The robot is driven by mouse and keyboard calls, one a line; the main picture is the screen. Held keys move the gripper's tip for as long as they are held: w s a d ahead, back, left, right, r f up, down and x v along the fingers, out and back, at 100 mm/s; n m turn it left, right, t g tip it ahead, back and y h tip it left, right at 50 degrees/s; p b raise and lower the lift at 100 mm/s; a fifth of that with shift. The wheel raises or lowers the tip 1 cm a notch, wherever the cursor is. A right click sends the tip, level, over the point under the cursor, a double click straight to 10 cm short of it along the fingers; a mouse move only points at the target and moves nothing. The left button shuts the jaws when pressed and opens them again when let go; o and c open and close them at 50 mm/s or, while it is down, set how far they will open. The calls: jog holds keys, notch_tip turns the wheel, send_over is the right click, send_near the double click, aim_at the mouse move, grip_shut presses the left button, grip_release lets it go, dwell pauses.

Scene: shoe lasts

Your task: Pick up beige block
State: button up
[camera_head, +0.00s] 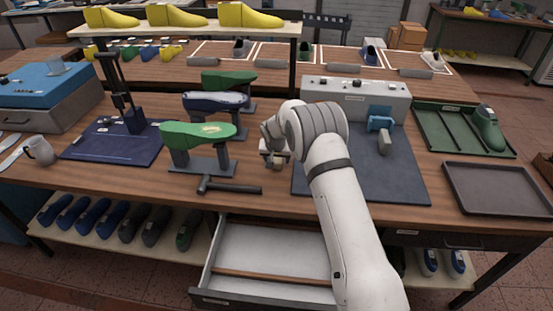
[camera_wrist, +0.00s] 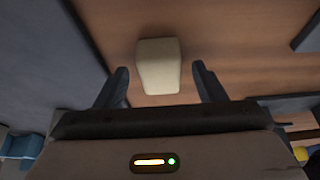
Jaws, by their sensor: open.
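The beige block (camera_wrist: 159,66) lies on the brown wooden tabletop in the wrist view, just beyond and between my fingertips. In the head view the beige block (camera_head: 277,166) is small and partly hidden under my gripper, in the middle of the table. My gripper (camera_wrist: 160,84) is open, with one dark finger on each side of the block's near end and a gap showing on both sides. In the head view my gripper (camera_head: 274,155) is low over the table, just above the block.
A dark blue mat (camera_head: 400,185) lies right of the block. A hammer-like tool (camera_head: 230,188) and a stand with a green last (camera_head: 198,133) are to the left. An open drawer (camera_head: 270,255) juts out below the table edge. Bare wood surrounds the block.

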aim_at(277, 159)
jog(key=shift+w+f, duration=0.15)
jog(key=shift+f, duration=0.2)
jog(key=shift+c, duration=0.5)
jog(key=c, duration=1)
notch_tip(277, 159, up, 10)
jog(key=b, duration=0.3)
